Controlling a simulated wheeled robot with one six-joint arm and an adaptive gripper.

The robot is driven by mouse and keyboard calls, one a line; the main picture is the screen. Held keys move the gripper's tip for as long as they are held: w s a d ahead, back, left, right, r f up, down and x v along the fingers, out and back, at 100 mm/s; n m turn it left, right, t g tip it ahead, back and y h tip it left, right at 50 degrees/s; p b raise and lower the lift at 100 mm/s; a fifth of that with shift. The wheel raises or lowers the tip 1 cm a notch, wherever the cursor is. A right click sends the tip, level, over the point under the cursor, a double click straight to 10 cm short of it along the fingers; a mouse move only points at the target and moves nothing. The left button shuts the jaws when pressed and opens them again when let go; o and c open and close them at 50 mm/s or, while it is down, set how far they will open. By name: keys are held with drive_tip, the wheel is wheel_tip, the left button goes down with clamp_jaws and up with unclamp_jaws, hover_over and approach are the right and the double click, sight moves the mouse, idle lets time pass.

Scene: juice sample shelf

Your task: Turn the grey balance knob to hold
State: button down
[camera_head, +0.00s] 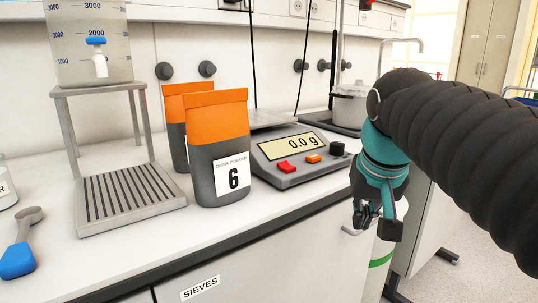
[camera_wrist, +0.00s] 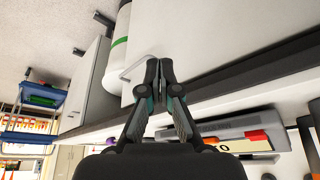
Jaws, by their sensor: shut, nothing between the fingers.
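The grey balance (camera_head: 295,160) stands on the worktop and its display (camera_head: 292,146) reads 0.0 g. A dark grey knob (camera_head: 338,148) sits at the right end of its front panel, right of a red button (camera_head: 286,168) and an orange button (camera_head: 314,158). I cannot read any marks around the knob. My gripper (camera_head: 377,222) points down in front of the worktop edge, right of and below the knob, apart from it. In the wrist view its fingertips (camera_wrist: 160,68) are together and empty. The balance (camera_wrist: 235,128) shows there behind the fingers; I cannot make out the knob.
Orange-topped pouches, the front one (camera_head: 219,150) marked 6, stand left of the balance. A blue scoop (camera_head: 18,258) lies at the left. A handle (camera_head: 350,232) juts from the cabinet near my gripper.

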drive_tip(key=w+r+m, duration=0.1)
drive_tip(key=w+r, duration=0.8)
drive_tip(key=r, duration=0.1)
drive_tip(key=m+g, duration=0.2)
approach(337, 148)
drive_tip(key=shift+w+d+f+h, duration=0.1)
drive_tip(key=shift+d+f+h, duration=0.2)
drive_tip(key=shift+h, duration=0.1)
drive_tip(key=shift+f, duration=0.1)
drive_tip(key=shift+f+b, duration=1.65)
drive_tip(key=shift+f, duration=1.7)
drive_tip(key=shift+a+r+p, duration=0.1)
drive_tip(key=shift+a+p, duration=0.05)
drive_tip(key=shift+p, duration=0.25)
drive_tip(key=shift+w+a+p, duration=0.25)
drive_tip(key=shift+a+p, duration=0.4)
drive_tip(key=shift+p, duration=0.6)
